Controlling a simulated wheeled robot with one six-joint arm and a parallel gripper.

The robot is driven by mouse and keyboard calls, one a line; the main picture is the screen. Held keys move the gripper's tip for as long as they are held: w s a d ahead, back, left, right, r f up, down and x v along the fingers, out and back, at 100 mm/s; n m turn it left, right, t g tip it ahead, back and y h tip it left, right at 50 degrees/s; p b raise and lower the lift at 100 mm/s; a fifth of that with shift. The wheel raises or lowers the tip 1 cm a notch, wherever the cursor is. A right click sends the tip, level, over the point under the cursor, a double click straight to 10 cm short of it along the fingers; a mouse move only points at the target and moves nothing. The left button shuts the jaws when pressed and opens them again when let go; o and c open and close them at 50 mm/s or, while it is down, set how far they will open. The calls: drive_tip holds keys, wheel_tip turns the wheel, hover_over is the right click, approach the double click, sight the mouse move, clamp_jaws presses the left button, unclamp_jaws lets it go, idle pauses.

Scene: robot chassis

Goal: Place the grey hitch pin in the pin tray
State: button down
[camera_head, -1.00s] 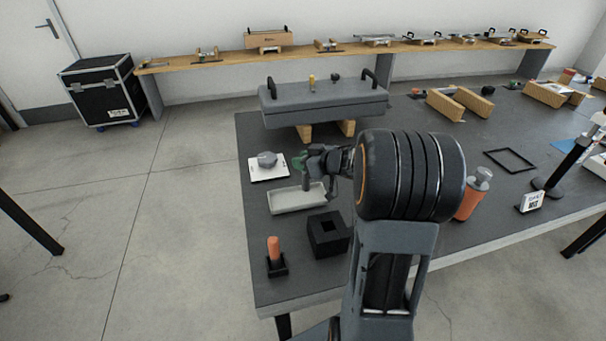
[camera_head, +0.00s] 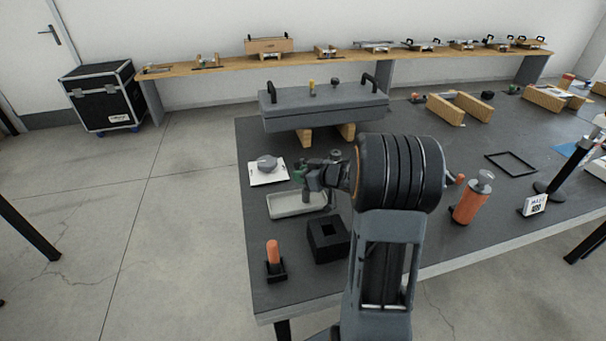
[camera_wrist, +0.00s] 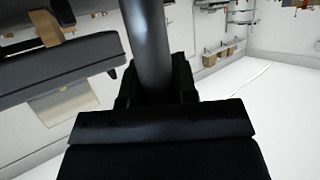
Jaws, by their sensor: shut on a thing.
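My gripper (camera_head: 309,179) is over the right part of the shallow light-grey tray (camera_head: 283,206), which looks like the pin tray. It is shut on the grey hitch pin, a smooth grey cylinder (camera_wrist: 148,45) standing between the dark fingers in the wrist view. In the head view, the pin is small and mostly merges with the dark gripper. I cannot tell whether its lower end touches the tray. The tray's right part is partly hidden by my gripper.
A black square block with a hole (camera_head: 328,238) and an orange-handled item in a black holder (camera_head: 274,259) stand in front of the tray. A white plate with a grey knob (camera_head: 267,169) lies behind. A grey panel on wooden blocks (camera_head: 325,108) stands farther back.

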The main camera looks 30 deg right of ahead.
drive_tip(key=c, duration=0.9)
unclamp_jaws()
drive_tip(key=shift+f, duration=0.1)
drive_tip(key=p+v, duration=0.2)
drive_tip(key=v, duration=1)
